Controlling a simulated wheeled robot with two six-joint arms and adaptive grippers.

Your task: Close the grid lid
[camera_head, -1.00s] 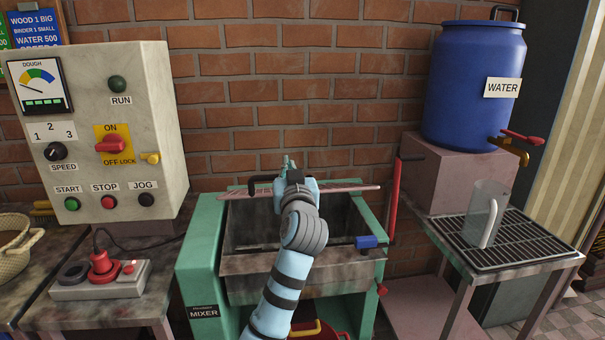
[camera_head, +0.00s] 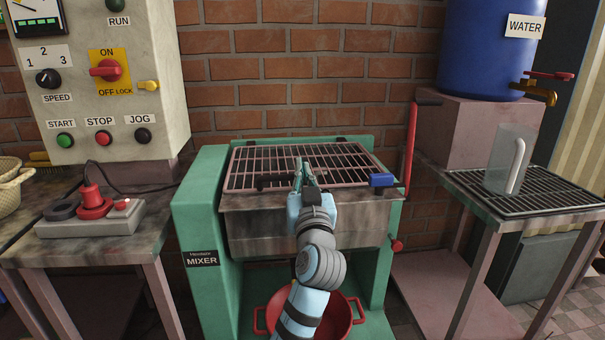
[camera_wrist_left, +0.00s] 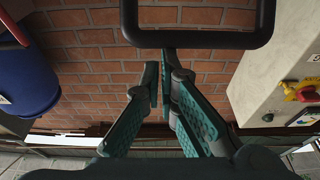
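The grid lid (camera_head: 345,158) lies over the top of the green mixer's trough (camera_head: 262,222), nearly flat. Its black handle (camera_head: 270,183) is near the front edge. My left gripper (camera_head: 304,168) is over the handle in the head view and hides part of the handle and grid. In the left wrist view the black handle loop (camera_wrist_left: 200,40) passes just past the fingertips (camera_wrist_left: 160,72). The fingers are almost together, with nothing visible between them; contact with the handle is unclear. My right gripper is not in view.
A red pot (camera_head: 343,322) stands under the trough. At right are a red lever (camera_head: 411,150), a blue water barrel (camera_head: 480,60) and a clear jug (camera_head: 505,165) on a rack.

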